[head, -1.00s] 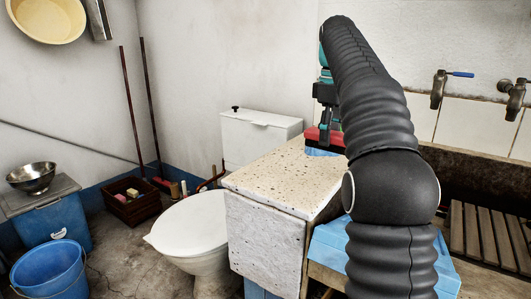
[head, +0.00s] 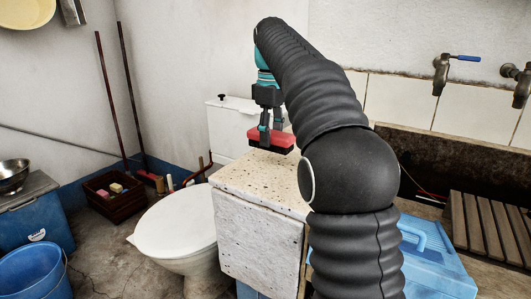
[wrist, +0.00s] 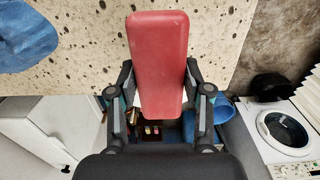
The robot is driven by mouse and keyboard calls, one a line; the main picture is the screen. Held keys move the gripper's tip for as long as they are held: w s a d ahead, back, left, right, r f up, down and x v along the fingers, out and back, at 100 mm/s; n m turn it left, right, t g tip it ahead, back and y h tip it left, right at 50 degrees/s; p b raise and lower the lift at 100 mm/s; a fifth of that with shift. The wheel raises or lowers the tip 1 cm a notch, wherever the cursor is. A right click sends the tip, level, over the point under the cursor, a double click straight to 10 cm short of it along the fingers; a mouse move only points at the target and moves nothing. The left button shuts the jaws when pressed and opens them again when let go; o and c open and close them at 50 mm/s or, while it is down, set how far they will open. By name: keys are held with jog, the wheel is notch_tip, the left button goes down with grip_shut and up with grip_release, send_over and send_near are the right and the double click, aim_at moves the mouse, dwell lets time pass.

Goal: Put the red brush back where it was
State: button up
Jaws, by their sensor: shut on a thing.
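The red brush (head: 272,138), with dark bristles below, is held between the fingers of my gripper (head: 268,126) over the back left part of the speckled stone top (head: 250,180). In the wrist view, the brush's red back (wrist: 157,50) lies lengthwise between the two fingers of my gripper (wrist: 158,80), which press on its sides. There it extends across the edge of the stone top (wrist: 90,60). The gap between bristles and stone is not clear. A blue cloth (wrist: 24,40) lies on the stone at the left of the wrist view.
A toilet (head: 178,225) stands left of the stone block. A blue box (head: 435,265) is at the right, near the trough's wooden slats (head: 490,225). A dark crate (head: 115,195), blue bucket (head: 35,272) and metal bowl (head: 12,175) are at the left.

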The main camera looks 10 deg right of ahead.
aim_at(267, 150)
jog(key=shift+w+a+f, duration=0.1)
jog(key=shift+a+f, duration=0.3)
jog(key=shift+a, duration=0.15)
jog(key=shift+f+b, duration=0.7)
jog(key=shift+f, duration=1.2)
jog(key=shift+f, duration=0.15)
jog(key=o, duration=1)
jog(key=shift+r+p, duration=1.2)
jog(key=shift+r, duration=2.7)
